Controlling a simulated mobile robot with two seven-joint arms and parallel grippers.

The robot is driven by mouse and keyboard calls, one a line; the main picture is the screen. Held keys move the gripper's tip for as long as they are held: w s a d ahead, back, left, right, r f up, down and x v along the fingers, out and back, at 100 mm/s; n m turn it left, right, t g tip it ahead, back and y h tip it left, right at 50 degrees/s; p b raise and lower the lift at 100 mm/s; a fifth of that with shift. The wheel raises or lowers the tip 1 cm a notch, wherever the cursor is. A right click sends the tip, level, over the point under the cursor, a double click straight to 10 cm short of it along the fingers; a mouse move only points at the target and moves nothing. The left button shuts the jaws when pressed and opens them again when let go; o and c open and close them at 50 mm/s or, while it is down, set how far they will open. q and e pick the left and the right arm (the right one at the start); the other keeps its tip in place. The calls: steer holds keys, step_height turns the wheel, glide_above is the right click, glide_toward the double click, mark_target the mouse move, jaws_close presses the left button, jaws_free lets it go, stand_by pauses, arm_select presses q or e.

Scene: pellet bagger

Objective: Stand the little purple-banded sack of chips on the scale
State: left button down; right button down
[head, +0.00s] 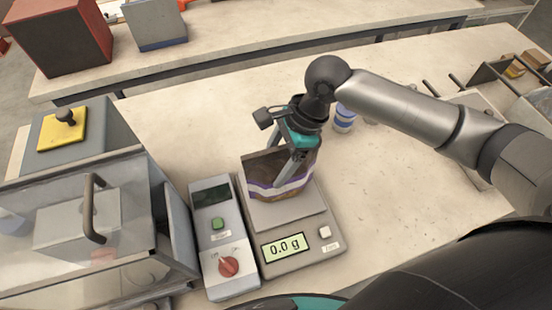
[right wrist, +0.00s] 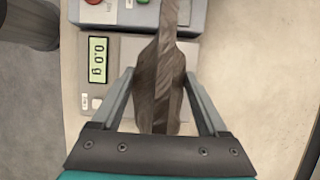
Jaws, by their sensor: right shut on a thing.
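The small brown sack (head: 263,178) with a purple and white band is upright over the scale pan in the head view. My right gripper (head: 279,184) comes down from above and is shut on the sack. The scale (head: 287,258) reads 0.0 g, and I cannot tell whether the sack's bottom touches the pan (head: 318,219). In the right wrist view the sack (right wrist: 160,85) is seen from above between the two fingers, with the scale (right wrist: 98,105) behind it. My left gripper does not show.
A control box (head: 227,250) with a green button and red knob stands left of the scale. A clear-walled machine (head: 75,235) with a handle is further left. A blue-and-white jar (head: 344,118) stands behind the arm. The table right of the scale is clear.

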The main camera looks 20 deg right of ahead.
steer(key=shift+f, duration=0.35)
jaws_free()
steer(key=shift+f, duration=0.1)
steer(key=p+v, duration=0.2)
steer(key=v, duration=1.3)
steer(key=shift+p, duration=0.3)
